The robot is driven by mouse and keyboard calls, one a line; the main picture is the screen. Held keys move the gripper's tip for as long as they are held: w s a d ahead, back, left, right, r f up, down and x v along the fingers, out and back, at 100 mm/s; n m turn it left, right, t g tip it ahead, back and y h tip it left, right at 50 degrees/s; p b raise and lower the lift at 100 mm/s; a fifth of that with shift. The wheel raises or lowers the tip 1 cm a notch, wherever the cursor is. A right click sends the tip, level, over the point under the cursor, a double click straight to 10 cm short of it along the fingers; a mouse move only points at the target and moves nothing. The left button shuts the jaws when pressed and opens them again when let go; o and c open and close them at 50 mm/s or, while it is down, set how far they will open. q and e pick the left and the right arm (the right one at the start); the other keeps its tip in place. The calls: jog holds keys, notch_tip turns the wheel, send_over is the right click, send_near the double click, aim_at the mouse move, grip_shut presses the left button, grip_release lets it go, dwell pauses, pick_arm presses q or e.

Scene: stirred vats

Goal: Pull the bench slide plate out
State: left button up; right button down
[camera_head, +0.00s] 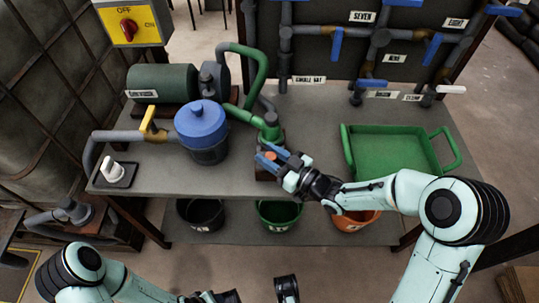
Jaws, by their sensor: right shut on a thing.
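The slide plate (271,155) shows only as a small orange-red piece at the green upright fitting (270,128) on the bench. My right gripper (270,158) reaches in from the right and is shut on this piece. The fingers hide most of the plate, so how far it sticks out cannot be told. My left arm comes in at the lower left. Its dark end, with the left gripper (284,290), is cut off by the bottom edge, and its jaws cannot be read.
The bench (315,130) carries a green motor (163,84), a blue-lidded pot (201,125), pipes and a green tray (390,155). Black (201,213), green (279,214) and orange (352,220) buckets stand on the lower shelf. A pipe panel with blue-handled valves rises behind.

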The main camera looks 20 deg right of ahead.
jog(key=shift+s+a+f, duration=0.1)
jog(key=shift+s, duration=0.05)
jog(key=c, duration=1)
grip_release()
jog(key=shift+c, duration=0.2)
jog(key=shift+s+d, duration=0.2)
pick_arm(q)
jog(key=shift+s+d+r+g+p, duration=0.2)
jog(key=shift+s+d+r+p, duration=0.1)
jog(key=shift+s+r+p, duration=0.25)
jog(key=shift+s+d+r+g+p, duration=0.25)
jog(key=shift+s+r, duration=0.2)
jog(key=shift+s, duration=0.25)
pick_arm(e)
jog(key=v, duration=1.3)
